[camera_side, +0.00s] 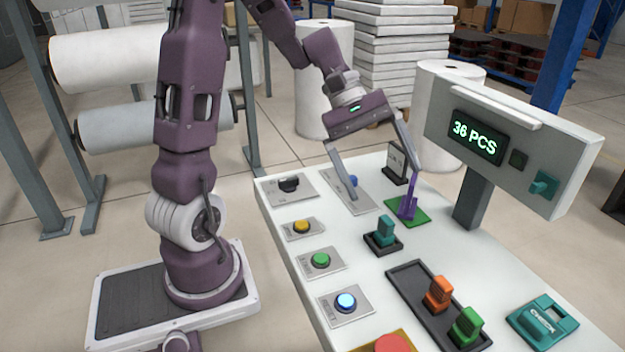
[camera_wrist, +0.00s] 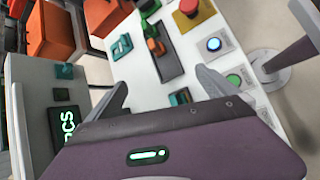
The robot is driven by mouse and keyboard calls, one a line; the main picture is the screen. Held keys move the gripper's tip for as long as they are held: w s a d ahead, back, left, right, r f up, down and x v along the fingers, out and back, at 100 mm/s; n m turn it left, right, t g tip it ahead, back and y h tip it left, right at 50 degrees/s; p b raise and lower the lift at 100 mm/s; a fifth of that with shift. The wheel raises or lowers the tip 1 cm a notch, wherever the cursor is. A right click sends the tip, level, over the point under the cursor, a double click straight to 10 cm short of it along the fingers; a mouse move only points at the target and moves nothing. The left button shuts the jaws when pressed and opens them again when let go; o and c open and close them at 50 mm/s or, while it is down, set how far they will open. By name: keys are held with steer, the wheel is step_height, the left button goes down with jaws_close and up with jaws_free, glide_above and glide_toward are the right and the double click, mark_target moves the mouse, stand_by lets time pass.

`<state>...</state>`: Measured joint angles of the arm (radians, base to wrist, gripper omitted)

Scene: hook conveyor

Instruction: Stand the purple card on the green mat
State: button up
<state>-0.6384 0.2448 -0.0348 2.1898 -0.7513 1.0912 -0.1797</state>
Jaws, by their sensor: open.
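The purple card (camera_side: 408,207) stands roughly upright on the green mat (camera_side: 424,217), with its foot on the mat. My gripper (camera_side: 384,180) is open above the table. Its right finger overlaps the top of the card in the side view; I cannot tell whether they touch. The left finger is well apart from the card, and nothing shows held between the fingers. My gripper's spread fingers also show in the wrist view (camera_wrist: 162,84). The purple card and green mat cannot be made out there.
A dark holder with a teal card (camera_side: 386,231) stands in front of the mat. A dark tray (camera_side: 408,279) holds orange and green cards. A black stand (camera_side: 397,161) is behind the mat. The display post (camera_side: 472,199) rises at right. Buttons line the left edge.

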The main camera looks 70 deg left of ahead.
steer(key=s+d+r+m+t+y, duration=0.1)
steer(key=s+m+y, duration=0.1)
steer(key=s+m, duration=0.3)
steer(key=s+d+r+m+t+y, duration=0.1)
steer(key=s+d+r+m+y, duration=0.1)
steer(key=s, duration=0.4)
steer(key=s+d+r+m+t+y, duration=0.1)
steer(key=s+d+m+y, duration=0.1)
steer(key=s+m, duration=0.4)
steer(key=shift+s+r+m+y, duration=0.15)
steer(key=shift+r+m+y, duration=0.2)
steer(key=shift+m+y, duration=0.45)
steer(key=shift+o, duration=0.2)
